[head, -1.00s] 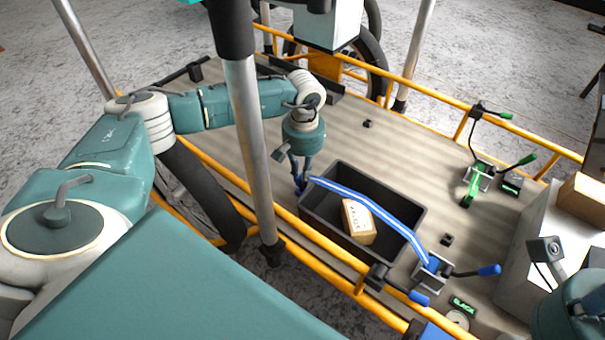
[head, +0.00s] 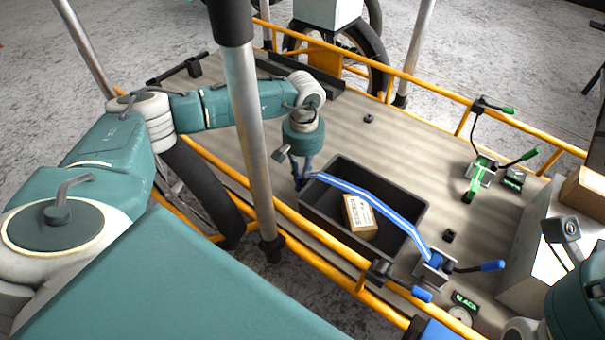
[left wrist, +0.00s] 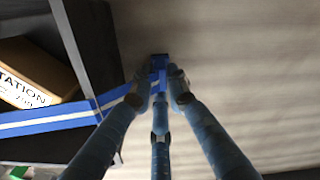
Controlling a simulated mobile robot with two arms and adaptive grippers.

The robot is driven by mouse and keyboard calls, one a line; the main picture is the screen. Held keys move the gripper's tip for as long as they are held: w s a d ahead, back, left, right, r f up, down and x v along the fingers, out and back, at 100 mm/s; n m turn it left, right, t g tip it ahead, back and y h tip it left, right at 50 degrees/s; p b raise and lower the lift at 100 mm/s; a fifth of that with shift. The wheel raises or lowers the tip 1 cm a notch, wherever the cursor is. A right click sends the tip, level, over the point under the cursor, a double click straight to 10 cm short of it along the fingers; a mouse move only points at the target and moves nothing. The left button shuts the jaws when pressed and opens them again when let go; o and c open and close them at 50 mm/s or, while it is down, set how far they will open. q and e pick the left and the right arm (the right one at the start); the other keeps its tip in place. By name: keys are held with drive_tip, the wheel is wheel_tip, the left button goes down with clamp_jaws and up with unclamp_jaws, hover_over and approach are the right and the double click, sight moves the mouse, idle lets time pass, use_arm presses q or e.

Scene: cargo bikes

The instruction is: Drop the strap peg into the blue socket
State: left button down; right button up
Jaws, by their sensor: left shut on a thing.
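My left gripper (head: 299,184) points down beside the left end of the black crate, low over the wooden deck. It is shut on the blue strap peg (left wrist: 160,74) at the end of the blue-and-white strap (head: 385,210). The strap also shows in the left wrist view (left wrist: 45,121). It runs across the crate to a blue-handled ratchet (head: 436,266). A blue square piece shows just past the fingertips in the left wrist view; I cannot tell whether it is the peg's end or the blue socket. No separate blue socket is clear. My right gripper is not in view.
The black crate (head: 320,222) holds a cardboard box (head: 358,216). Orange rails (head: 345,262) and a metal post (head: 250,140) stand near my left arm. A green-handled ratchet (head: 480,172) and small black fittings (head: 368,119) sit on the deck. The deck's middle is clear.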

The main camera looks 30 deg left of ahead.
use_arm(q)
drive_tip(key=shift+f, duration=0.15)
drive_tip(key=c, duration=1.6)
unclamp_jaws()
wheel_tip(320, 180, up, 12)
drive_tip(key=shift+w+r, duration=0.1)
drive_tip(key=shift+w, duration=0.05)
